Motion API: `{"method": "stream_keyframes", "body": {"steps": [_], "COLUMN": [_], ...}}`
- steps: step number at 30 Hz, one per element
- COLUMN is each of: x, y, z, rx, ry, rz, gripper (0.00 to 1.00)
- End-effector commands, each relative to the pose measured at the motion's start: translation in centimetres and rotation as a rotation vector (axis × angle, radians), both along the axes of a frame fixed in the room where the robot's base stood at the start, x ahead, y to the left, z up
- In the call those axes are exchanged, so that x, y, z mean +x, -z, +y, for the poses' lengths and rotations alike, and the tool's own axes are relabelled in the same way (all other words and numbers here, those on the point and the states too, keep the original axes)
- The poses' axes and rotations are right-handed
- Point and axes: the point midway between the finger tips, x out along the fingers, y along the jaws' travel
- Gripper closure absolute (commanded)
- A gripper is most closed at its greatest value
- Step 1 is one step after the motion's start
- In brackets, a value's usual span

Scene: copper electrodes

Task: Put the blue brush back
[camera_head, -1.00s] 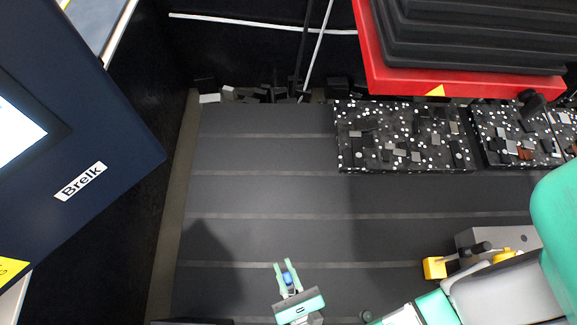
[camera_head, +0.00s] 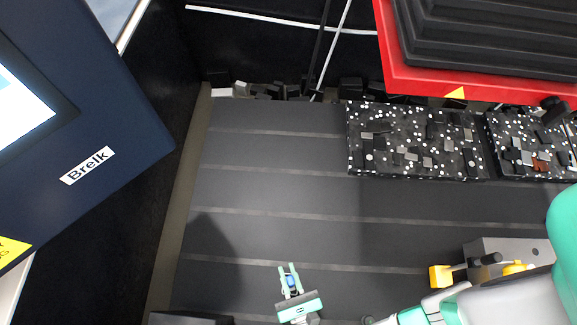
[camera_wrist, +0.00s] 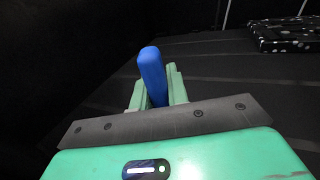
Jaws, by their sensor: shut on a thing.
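My gripper (camera_head: 290,270) is at the bottom middle of the head view, over the dark slotted table (camera_head: 270,190). Its two green fingers are shut on the blue brush (camera_head: 291,281), which shows as a small blue piece between them. In the wrist view the blue brush (camera_wrist: 152,75) stands up between the fingers (camera_wrist: 158,92) as a rounded blue bar, leaning slightly. Its lower part is hidden behind the gripper's body. No holder for the brush can be made out.
Speckled black blocks (camera_head: 415,140) with small pieces on top lie at the back right, below a red-edged machine head (camera_head: 430,80). A dark blue control panel (camera_head: 90,120) stands at left. A grey vise-like block with a yellow part (camera_head: 440,276) is at right. The table's middle is clear.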

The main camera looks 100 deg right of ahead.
Motion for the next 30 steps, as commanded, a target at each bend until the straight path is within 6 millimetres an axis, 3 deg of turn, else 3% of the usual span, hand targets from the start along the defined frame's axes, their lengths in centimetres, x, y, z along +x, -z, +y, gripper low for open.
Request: {"method": "stream_keyframes", "body": {"steps": [1, 4, 14, 24, 30], "x": [0.0, 0.0, 0.0, -1.8, -2.5], "y": [0.1, 0.1, -0.2, 0.1, 0.0], "z": [0.0, 0.0, 0.3, 8.1, 11.1], "rx": [0.000, 0.000, 0.000, 0.001, 0.000], "ry": [0.000, 0.000, -0.001, -0.003, -0.001], "rz": [0.000, 0.000, 0.000, -0.001, -0.001], "gripper": [0.80, 0.62, 0.62, 0.62, 0.62]}}
